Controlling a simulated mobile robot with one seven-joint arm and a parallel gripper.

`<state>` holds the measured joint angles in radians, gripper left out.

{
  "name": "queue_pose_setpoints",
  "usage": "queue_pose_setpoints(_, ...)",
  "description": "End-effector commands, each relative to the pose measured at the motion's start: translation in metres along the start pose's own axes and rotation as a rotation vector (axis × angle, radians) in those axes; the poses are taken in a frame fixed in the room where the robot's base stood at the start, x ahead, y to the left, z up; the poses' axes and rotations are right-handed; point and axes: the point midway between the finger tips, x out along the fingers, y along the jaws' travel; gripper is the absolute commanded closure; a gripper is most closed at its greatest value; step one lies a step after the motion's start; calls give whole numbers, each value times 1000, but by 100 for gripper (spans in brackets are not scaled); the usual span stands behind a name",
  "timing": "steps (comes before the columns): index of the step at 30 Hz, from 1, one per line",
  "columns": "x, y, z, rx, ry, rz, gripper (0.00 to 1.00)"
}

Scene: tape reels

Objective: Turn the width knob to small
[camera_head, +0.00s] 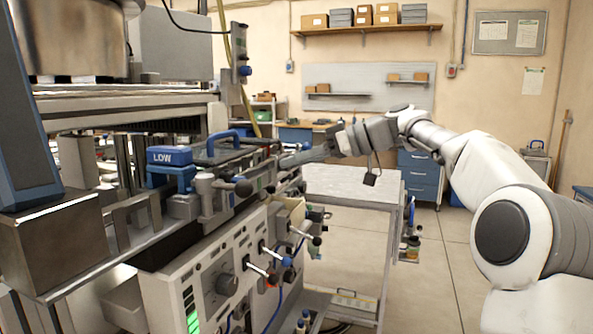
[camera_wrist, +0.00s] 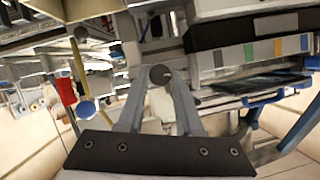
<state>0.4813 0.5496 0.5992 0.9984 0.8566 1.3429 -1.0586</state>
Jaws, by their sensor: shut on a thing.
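My gripper (camera_head: 284,160) reaches in from the right to the upper front panel of the machine (camera_head: 200,250). In the wrist view my gripper (camera_wrist: 159,82) has its two fingers closed around a small round dark grey knob (camera_wrist: 160,75). The knob's face shows between the fingertips, but I can read no width label or setting on it. In the head view this knob is hidden by the gripper and the panel parts.
Several levers with dark or blue ball ends, such as a blue one (camera_head: 287,261), stick out below the gripper. A blue block marked LOW (camera_head: 170,156) sits on the machine's left. A grey-topped cart (camera_head: 352,186) stands just right of the machine; open floor lies beyond it.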

Motion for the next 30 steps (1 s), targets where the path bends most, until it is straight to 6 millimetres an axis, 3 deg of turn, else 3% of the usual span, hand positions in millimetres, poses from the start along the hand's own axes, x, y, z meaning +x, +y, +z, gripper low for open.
queue_pose_setpoints(23,0,-1,-1,-99,1,42,100)
queue_pose_setpoints(24,0,-1,-1,-99,1,42,62)
queue_pose_setpoints(28,0,-1,-1,-99,1,41,39)
queue_pose_setpoints(30,0,-1,0,-98,1,41,36)
